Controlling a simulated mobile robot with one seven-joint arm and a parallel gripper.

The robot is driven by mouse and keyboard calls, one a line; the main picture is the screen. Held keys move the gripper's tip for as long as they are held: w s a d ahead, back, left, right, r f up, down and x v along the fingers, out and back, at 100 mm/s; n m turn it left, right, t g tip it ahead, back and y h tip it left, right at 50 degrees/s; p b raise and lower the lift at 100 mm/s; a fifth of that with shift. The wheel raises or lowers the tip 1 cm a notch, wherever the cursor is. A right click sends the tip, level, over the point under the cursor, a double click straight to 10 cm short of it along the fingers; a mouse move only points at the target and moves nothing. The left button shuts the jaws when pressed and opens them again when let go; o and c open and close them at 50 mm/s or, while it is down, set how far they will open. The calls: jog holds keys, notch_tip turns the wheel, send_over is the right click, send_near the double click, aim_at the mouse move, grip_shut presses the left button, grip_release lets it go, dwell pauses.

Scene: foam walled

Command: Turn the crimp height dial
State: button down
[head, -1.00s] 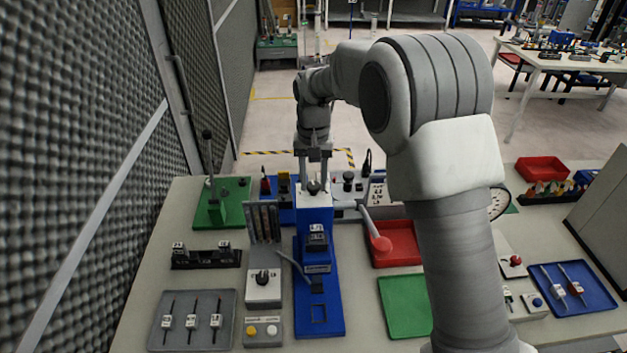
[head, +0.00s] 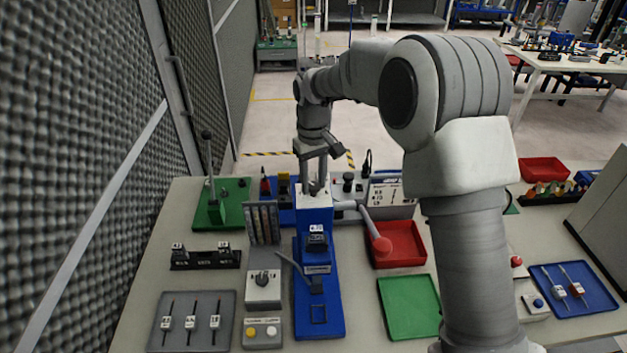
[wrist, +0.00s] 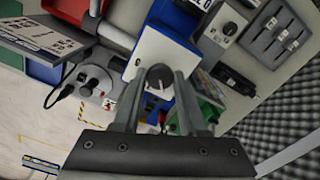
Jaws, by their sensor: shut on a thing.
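The crimp height dial (wrist: 158,76) is a dark round knob on the white top (wrist: 150,52) of the blue crimp press (head: 325,300). My gripper (head: 314,189) comes down on it from above. In the wrist view my gripper (wrist: 159,80) has one finger on each side of the dial and is shut on it. A pale mark shows on the dial's face. In the head view the fingers mostly hide the dial.
A grey box with a black knob (head: 263,285) stands to the left. A green stand with an upright lever (head: 210,180) is at the back left.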

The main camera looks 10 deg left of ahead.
aim_at(314, 185)
dwell(0.3)
jog(key=shift+c, duration=2.2)
grip_release()
notch_tip(314, 185, up, 18)
jog(key=shift+f, duration=0.25)
